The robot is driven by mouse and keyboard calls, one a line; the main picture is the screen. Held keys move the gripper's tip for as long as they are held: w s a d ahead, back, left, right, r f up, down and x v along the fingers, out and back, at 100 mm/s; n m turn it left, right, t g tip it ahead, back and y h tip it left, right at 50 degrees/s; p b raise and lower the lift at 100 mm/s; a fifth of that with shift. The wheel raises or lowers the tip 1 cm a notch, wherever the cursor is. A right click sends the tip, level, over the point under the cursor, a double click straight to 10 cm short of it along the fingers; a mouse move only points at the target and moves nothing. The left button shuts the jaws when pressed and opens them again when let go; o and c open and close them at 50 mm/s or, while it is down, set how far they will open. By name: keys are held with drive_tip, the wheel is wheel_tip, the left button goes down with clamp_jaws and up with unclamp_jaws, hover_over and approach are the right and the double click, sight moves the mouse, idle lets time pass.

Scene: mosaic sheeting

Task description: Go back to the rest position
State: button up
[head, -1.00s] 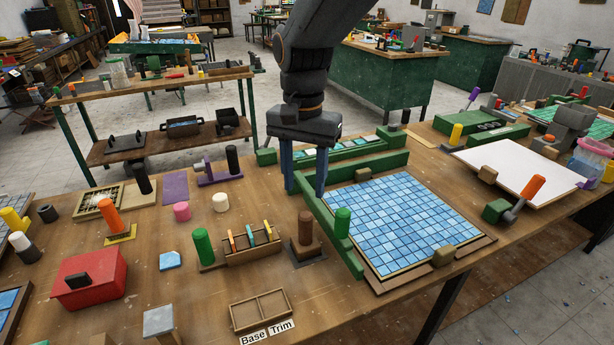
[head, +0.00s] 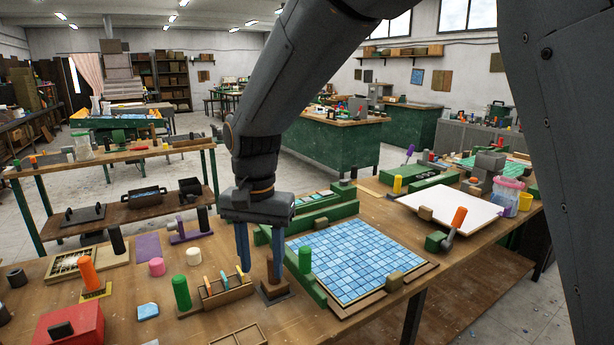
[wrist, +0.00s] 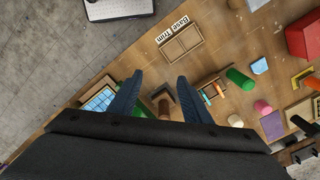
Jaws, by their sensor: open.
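My gripper (head: 258,262) is open, with two blue fingers pointing down and nothing between them. In the head view it hangs in front of the brown-handled tool (head: 274,287) and next to the small wooden rack (head: 226,292) of coloured sticks. In the wrist view my gripper (wrist: 156,98) spreads above the table, with the brown handle (wrist: 164,106) seen beyond the fingers. The blue mosaic sheet (head: 360,255) lies flat in its green-edged frame to the right. My arm hides part of the room behind it.
A green-handled tool (head: 182,292), a red box (head: 70,328) and an orange-handled tool (head: 88,273) stand at the left. A white board (head: 452,208) lies at the right. The two-part Base and Trim tray (wrist: 182,42) shows in the wrist view. A green workbench (head: 335,148) stands behind.

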drive_tip(key=s+d+f+n, duration=0.1)
drive_tip(key=s+d+f, duration=0.2)
drive_tip(key=d, duration=0.6)
drive_tip(key=s+d+f+t+b, duration=0.1)
drive_tip(key=s+d+f, duration=0.2)
drive_tip(key=d, duration=0.7)
drive_tip(key=s+d+f+n, duration=0.1)
drive_tip(key=s+d+f, duration=0.2)
drive_tip(key=d, duration=0.6)
drive_tip(key=shift+s+d+f+n, duration=0.15)
drive_tip(key=shift+s+f+n, duration=0.15)
drive_tip(key=shift+f, duration=0.3)
